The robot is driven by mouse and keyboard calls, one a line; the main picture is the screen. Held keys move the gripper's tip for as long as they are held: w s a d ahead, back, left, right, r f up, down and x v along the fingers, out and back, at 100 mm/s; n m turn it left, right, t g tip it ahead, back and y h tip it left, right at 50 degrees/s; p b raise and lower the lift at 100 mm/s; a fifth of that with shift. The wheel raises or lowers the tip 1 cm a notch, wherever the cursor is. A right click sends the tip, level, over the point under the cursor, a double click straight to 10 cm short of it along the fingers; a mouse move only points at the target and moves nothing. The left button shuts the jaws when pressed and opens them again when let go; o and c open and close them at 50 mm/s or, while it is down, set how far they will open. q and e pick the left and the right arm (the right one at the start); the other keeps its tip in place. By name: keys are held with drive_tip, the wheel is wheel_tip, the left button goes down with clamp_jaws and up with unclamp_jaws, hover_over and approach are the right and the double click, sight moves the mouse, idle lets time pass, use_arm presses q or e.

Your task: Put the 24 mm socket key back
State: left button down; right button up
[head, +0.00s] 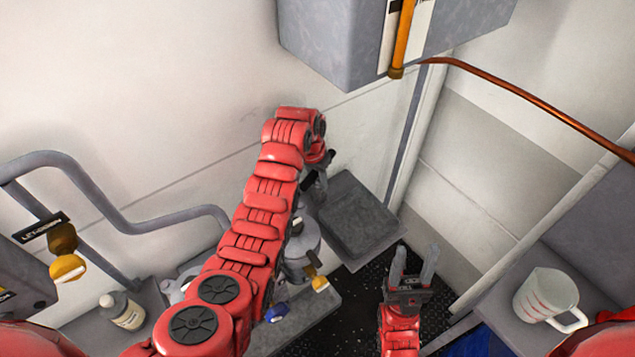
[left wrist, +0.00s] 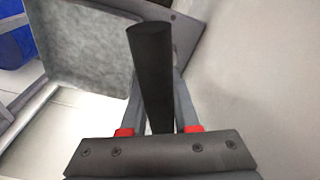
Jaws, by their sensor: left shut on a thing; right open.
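My left arm reaches forward through the middle of the head view, and its gripper (head: 318,188) is partly hidden behind its own wrist. In the left wrist view the left gripper (left wrist: 158,112) is shut on a black bar with a flat end (left wrist: 153,70), which stands out between the fingers. It looks like the handle of the socket key; a socket and any size mark are not visible. My right gripper (head: 412,268) is open and empty, low over the dark floor. I cannot make out a holder for the key.
A grey plate (head: 350,220) lies beside the left gripper. A grey wall box (head: 335,40) with an orange bar (head: 403,40) hangs above. A copper pipe (head: 530,105) crosses at right. A measuring jug (head: 545,295) stands at right, a bottle (head: 120,310) at left, near grey pipework (head: 120,215).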

use_arm(q)
drive_tip(key=shift+w+a+f+p, duration=0.1)
drive_tip(key=shift+f+p, duration=0.65)
drive_tip(key=shift+f, duration=0.2)
drive_tip(key=shift+w+f, duration=0.1)
drive_tip(key=shift+f, duration=0.3)
drive_tip(key=c, duration=0.7)
unclamp_jaws()
drive_tip(key=shift+o, duration=0.2)
